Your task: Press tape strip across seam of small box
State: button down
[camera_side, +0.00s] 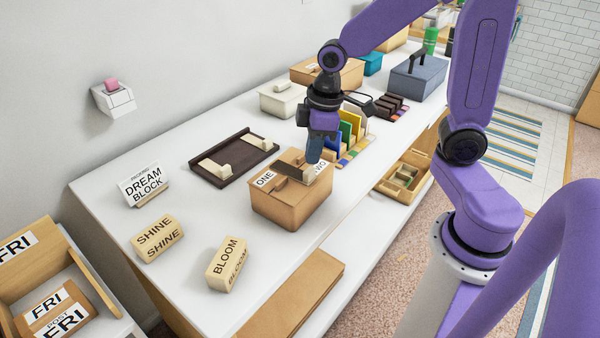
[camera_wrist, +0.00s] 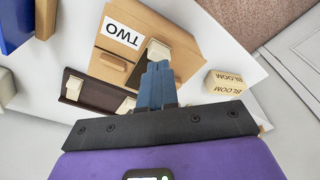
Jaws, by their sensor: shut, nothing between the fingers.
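The small box (camera_side: 287,208) is tan cardboard and stands on the white table, labelled ONE and TWO on top. That block also shows in the wrist view (camera_wrist: 158,52). My gripper (camera_side: 314,157) is shut and empty, fingers pointing down close above the box top. Whether the fingertips touch it I cannot tell.
A dark tray (camera_side: 233,160) with two cream blocks lies left of the box. SHINE (camera_side: 158,238) and BLOOM (camera_side: 227,263) blocks stand nearer the front. Coloured upright panels (camera_side: 350,130) stand close behind the box. The table between box and BLOOM is clear.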

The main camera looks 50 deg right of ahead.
notch_tip(320, 180, up, 7)
dwell(0.8)
jog(key=shift+f, duration=0.1)
jog(key=s+f+n, duration=0.1)
jog(key=s+f, duration=0.1)
jog(key=s, duration=0.7)
jog(key=s+a+f+n+g, duration=0.1)
jog(key=s+f+n, duration=0.1)
jog(key=s, duration=0.7)
jog(key=shift+f+n+h, duration=0.3)
jog(key=shift+f+h, duration=0.1)
jog(key=shift+f, duration=0.1)
jog(key=shift+a, duration=0.1)
